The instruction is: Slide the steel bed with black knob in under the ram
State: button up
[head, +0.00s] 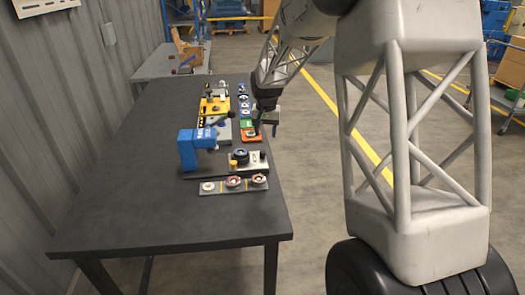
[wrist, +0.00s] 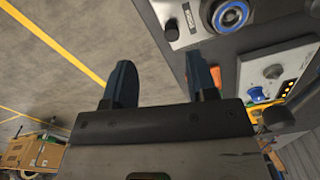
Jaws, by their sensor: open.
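The blue press (head: 188,150) stands on the dark table, and its head with the ram reaches to the right. The steel bed (head: 255,161) lies to the right of the press, with a black knob (head: 241,154) on it and a small yellow part at its left end. It appears to stick out from under the ram. My gripper (head: 262,128) is open and empty, beyond the bed and near the table's right edge. In the wrist view its two fingers (wrist: 163,85) point at bare floor beside the table edge. I cannot tell whether the bed shows there.
A grey strip with several round parts (head: 233,184) lies in front of the bed. An orange card (head: 251,136) and a green one lie close to my gripper. A yellow stand (head: 214,106) and other fixtures are behind the press. The table's left and front are clear.

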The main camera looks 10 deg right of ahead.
aim_at(263, 152)
jog(key=shift+w+a+f, duration=0.2)
jog(key=shift+w+f, duration=0.55)
jog(key=shift+w, duration=0.1)
jog(key=shift+w+a+f, duration=0.15)
jog(key=shift+w+f, duration=0.6)
jog(key=shift+w, duration=0.1)
jog(key=shift+f, duration=0.15)
jog(key=shift+f, duration=3.75)
grip_shut()
